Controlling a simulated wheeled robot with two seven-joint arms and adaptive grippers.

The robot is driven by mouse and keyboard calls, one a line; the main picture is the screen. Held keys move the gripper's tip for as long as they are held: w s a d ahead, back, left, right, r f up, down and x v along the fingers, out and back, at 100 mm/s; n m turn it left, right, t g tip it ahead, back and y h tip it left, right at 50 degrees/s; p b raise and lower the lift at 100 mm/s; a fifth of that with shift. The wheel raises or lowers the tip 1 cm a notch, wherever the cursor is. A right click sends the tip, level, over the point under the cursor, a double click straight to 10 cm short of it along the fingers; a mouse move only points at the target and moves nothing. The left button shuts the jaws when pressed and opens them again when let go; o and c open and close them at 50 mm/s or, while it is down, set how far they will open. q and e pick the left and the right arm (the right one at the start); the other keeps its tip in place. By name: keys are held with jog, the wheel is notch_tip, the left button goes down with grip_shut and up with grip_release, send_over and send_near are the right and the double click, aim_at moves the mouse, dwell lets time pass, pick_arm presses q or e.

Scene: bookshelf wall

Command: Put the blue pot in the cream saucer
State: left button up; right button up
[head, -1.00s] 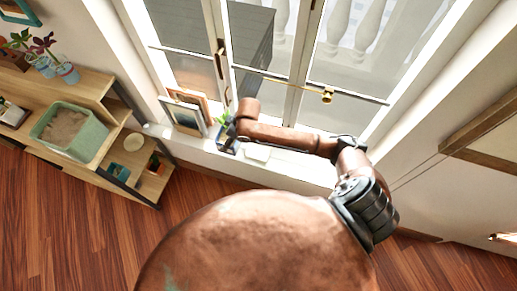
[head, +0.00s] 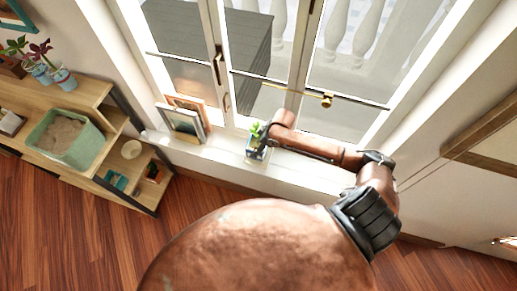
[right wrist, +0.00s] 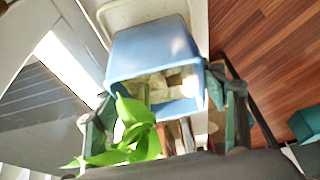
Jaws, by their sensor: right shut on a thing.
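The blue pot (right wrist: 150,48) holds a green plant (right wrist: 138,135) and pale pebbles. My right gripper (right wrist: 160,103) is shut on the pot, with one finger on each side near its rim. In the head view the pot (head: 255,154) is small, above the white window sill, and partly covered by my arm. The cream saucer (right wrist: 122,14) shows past the pot's base in the right wrist view, mostly hidden behind it. The pot is over or in the saucer; I cannot tell whether they touch. My left gripper is not in view.
Picture frames (head: 183,122) lean on the sill (head: 305,172) left of the pot. A wooden shelf (head: 100,95) at the left bears a green bin (head: 88,146) and potted plants (head: 63,79). The window (head: 265,60) is behind the sill. The sill right of the pot looks clear.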

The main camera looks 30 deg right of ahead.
notch_tip(320, 180, down, 3)
jog(key=shift+d+f+b, duration=0.15)
jog(key=shift+f+b, duration=0.05)
jog(key=shift+b, duration=0.15)
jog(key=o, duration=1.6)
jog(key=shift+s, duration=0.1)
jog(key=p+v, duration=0.2)
jog(key=v, duration=1)
